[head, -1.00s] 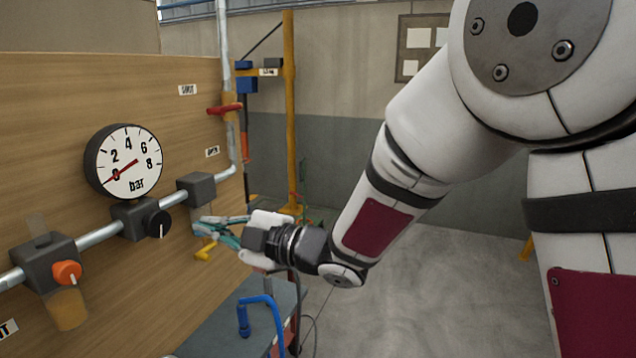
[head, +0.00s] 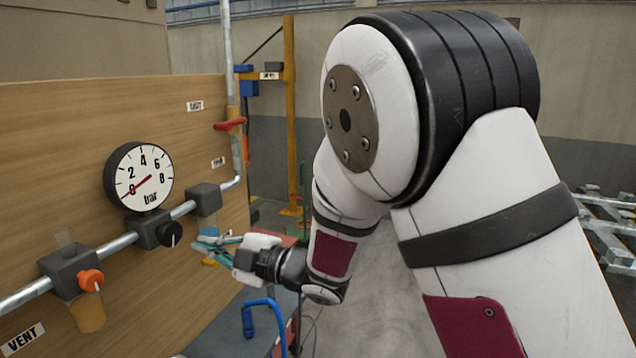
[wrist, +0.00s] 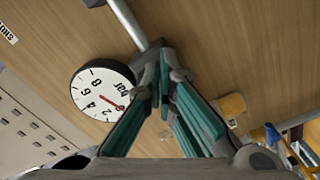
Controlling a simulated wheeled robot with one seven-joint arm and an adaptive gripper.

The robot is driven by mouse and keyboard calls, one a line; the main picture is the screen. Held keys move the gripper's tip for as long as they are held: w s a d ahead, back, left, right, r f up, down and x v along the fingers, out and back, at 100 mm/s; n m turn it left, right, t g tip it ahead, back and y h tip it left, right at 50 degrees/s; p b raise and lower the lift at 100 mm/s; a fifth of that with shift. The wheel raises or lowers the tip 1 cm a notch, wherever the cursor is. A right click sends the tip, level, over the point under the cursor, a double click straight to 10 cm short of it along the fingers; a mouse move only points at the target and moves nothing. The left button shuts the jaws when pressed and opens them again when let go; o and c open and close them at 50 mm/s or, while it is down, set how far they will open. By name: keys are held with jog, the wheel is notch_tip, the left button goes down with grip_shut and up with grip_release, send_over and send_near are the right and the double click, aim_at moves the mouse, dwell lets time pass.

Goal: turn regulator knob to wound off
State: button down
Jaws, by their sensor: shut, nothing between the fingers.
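The black regulator knob (head: 169,234), with a white mark, sits on a dark block on the pipe below the round pressure gauge (head: 139,177). The gauge needle points at 0; the gauge also shows in the wrist view (wrist: 101,92). My gripper (head: 203,244), with teal finger pads, is just right of and slightly below the knob in the head view. It is shut with nothing between the fingers and appears apart from the knob. In the wrist view my fingers (wrist: 162,80) point toward the pipe; I cannot make out the knob there.
An orange knob (head: 90,280) sits on the lower-left block above a VENT label (head: 22,339). A red valve handle (head: 230,125) is on the upright pipe. A yellow part (head: 209,262) is partly behind my gripper. A blue bent handle (head: 262,315) stands below it.

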jog(key=b+x, duration=0.1)
jog(key=x, duration=0.2)
jog(key=shift+w+a+r, duration=0.1)
jog(key=shift+a+r, duration=0.05)
jog(key=shift+a, duration=0.15)
jog(key=shift+a+r, duration=0.2)
dwell(0.4)
jog(key=shift+d+r+b, duration=0.1)
jog(key=shift+r+b, duration=0.6)
jog(key=shift+b, duration=0.85)
dwell(0.4)
jog(key=shift+w+d+f+b, duration=0.2)
jog(key=shift+w+b, duration=0.1)
jog(key=shift+b, duration=0.15)
jog(key=shift+w+f+v, duration=0.1)
jog(key=shift+f+v, duration=0.05)
jog(key=shift+v, duration=0.8)
jog(key=shift+w+f+v, duration=0.1)
jog(key=shift+f+v, duration=0.05)
jog(key=shift+v, duration=0.8)
jog(key=shift+w+f+v, duration=0.1)
jog(key=shift+f+v, duration=0.05)
jog(key=shift+v, duration=0.8)
jog(key=shift+d, duration=0.15)
